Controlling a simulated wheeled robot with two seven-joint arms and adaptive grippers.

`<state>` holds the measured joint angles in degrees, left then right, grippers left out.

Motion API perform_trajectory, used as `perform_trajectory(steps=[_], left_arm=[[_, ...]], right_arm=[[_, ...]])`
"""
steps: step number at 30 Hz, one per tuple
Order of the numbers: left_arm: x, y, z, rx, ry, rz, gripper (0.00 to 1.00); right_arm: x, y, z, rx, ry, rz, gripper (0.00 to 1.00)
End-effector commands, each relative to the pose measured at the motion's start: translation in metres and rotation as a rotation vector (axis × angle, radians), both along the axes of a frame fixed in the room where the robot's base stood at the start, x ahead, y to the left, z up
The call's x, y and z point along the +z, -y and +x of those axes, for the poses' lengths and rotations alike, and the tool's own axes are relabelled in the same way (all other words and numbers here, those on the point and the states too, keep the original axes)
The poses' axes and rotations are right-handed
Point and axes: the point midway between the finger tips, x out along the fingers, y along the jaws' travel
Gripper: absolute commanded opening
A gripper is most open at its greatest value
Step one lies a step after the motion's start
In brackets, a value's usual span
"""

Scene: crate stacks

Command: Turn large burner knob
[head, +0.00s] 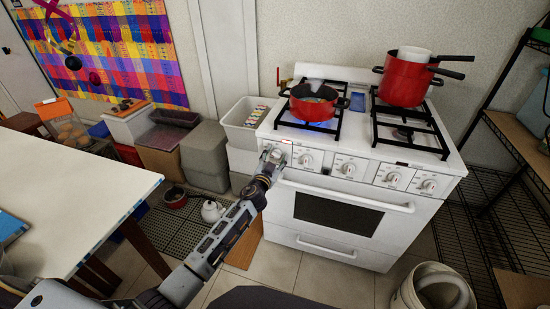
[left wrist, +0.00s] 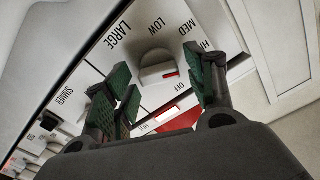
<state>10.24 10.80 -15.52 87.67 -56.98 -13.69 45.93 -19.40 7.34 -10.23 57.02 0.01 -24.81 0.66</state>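The large burner knob (left wrist: 156,68) is white with a red mark and sits on the stove's panel beside the word LARGE in the left wrist view. LOW, MED, HI and OFF are printed around it. My left gripper (left wrist: 163,90) is open, its green-padded fingers apart with the knob seen between and beyond them; no contact is visible. In the head view my left gripper (head: 273,155) is at the left end of the white stove's (head: 340,200) front panel and hides part of it. A knob (head: 306,160) shows just to its right. My right gripper is not in view.
A red pot (head: 313,108) sits over a blue flame on the left burner. A taller red pot (head: 402,82) stands at the back right. The oven handle (head: 345,194) juts out below the knobs. A white table (head: 65,195) is on the left and a bucket (head: 432,288) at lower right.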

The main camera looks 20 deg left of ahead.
Motion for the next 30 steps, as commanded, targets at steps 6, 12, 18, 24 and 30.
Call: perform_trajectory(steps=[6, 12, 18, 24, 30], left_arm=[[0.0000, 0.0000, -0.0001, 0.000, 0.000, 0.000, 0.23], [0.0000, 0.0001, -0.0001, 0.000, 0.000, 0.001, 0.13], [-0.0002, 0.0002, -0.0001, 0.000, 0.001, 0.022, 0.13], [-0.0004, 0.0005, -0.0001, 0.000, 0.003, 0.081, 0.13], [-0.0008, 0.0008, -0.0001, 0.000, 0.006, 0.185, 0.13]], right_arm=[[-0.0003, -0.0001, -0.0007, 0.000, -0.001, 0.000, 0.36], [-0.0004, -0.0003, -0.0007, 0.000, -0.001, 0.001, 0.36], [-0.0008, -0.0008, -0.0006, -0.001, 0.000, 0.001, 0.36], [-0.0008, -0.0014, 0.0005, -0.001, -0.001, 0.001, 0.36], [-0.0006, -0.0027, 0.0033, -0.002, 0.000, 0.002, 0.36]])
